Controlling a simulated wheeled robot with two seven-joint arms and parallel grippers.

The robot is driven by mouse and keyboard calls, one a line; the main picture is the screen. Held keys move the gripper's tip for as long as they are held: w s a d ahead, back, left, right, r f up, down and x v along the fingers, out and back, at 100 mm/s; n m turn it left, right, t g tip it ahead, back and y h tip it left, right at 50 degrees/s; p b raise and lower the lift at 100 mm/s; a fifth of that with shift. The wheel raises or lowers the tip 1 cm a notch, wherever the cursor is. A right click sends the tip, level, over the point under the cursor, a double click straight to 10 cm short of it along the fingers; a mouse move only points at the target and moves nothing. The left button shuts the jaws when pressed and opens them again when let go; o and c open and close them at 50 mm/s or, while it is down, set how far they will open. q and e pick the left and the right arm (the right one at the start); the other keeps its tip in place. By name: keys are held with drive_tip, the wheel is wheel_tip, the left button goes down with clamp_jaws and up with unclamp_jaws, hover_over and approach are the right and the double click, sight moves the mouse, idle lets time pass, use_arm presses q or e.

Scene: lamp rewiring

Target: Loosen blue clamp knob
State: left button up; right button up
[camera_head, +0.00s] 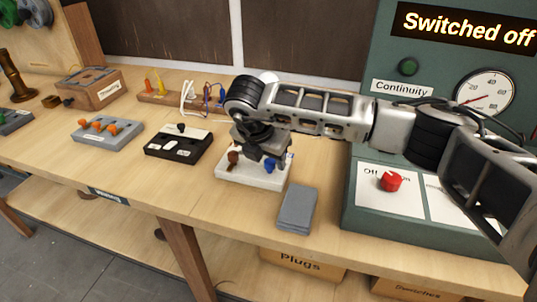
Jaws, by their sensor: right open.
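A white clamp block (252,177) stands on the bench near the front edge, with a brown knob (233,158) at its left. The blue clamp knob (269,165) is at the block's right side, partly hidden by my right gripper. My right gripper (262,154) is open and points down just above the block, close to the blue knob. I cannot tell whether its fingers touch the knob. My left gripper is not in view.
A grey flat block (297,208) lies right of the clamp block. A black switch block (178,145) is to the left, and a wire stand (180,97) is behind. A green test panel (354,218) with a red knob (390,182) stands at the right; its sign reads "Switched off".

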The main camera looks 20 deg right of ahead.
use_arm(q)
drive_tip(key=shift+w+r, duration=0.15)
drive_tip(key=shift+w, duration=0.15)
